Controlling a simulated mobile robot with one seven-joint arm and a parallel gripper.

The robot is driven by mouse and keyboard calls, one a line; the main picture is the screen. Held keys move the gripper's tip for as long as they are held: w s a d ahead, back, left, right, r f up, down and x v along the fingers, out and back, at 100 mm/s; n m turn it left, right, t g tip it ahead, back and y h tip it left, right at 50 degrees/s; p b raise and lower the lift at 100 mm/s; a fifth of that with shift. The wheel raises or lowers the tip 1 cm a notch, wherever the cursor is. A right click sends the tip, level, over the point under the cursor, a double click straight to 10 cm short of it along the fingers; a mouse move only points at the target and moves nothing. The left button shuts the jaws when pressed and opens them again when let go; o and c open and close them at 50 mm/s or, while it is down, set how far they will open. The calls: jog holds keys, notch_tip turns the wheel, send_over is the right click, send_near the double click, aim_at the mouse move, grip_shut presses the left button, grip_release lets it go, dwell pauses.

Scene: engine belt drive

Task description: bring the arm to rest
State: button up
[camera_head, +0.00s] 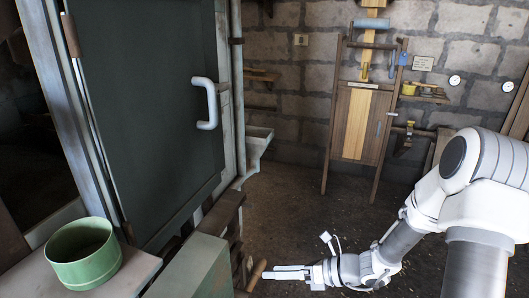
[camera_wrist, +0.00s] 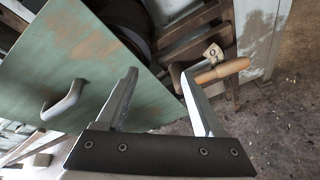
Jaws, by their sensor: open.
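My gripper (camera_head: 288,272) is at the lower middle of the head view, at the end of my white arm, low over the dark floor. In the wrist view my gripper (camera_wrist: 160,95) shows two grey fingers set apart with nothing between them. A wooden crank handle (camera_wrist: 222,71) lies just beyond the right finger in the wrist view; I cannot tell whether they touch. The wooden handle also shows in the head view (camera_head: 257,274), just left of the fingertips. A green panel (camera_wrist: 85,70) with a grey handle (camera_wrist: 64,102) is at the left of the wrist view.
A dark green door (camera_head: 145,110) with a white handle (camera_head: 207,103) stands at the left. A green pot (camera_head: 83,254) sits on a ledge at lower left. The floor (camera_head: 290,215) between is clear.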

jog(key=s+d+r+n+h, duration=0.35)
jog(key=s+r+n, duration=0.3)
jog(key=n, duration=0.35)
jog(key=s+d+r+n+t+h, duration=0.1)
jog(key=s+d+r+n+h, duration=0.2)
jog(key=s+r+n+h, duration=0.4)
jog(key=s+d+r+n+h, duration=0.25)
jog(key=s+r+n, duration=0.25)
jog(key=r+n, duration=0.55)
notch_tip(320, 180, up, 11)
jog(key=d+n+p, duration=0.1)
jog(key=p, duration=1.1)
jog(key=shift+s, duration=0.3)
jog(key=shift+d+f+n, duration=0.1)
jog(key=shift+n, duration=0.15)
jog(key=c, duration=0.3)
jog(key=shift+a, duration=0.2)
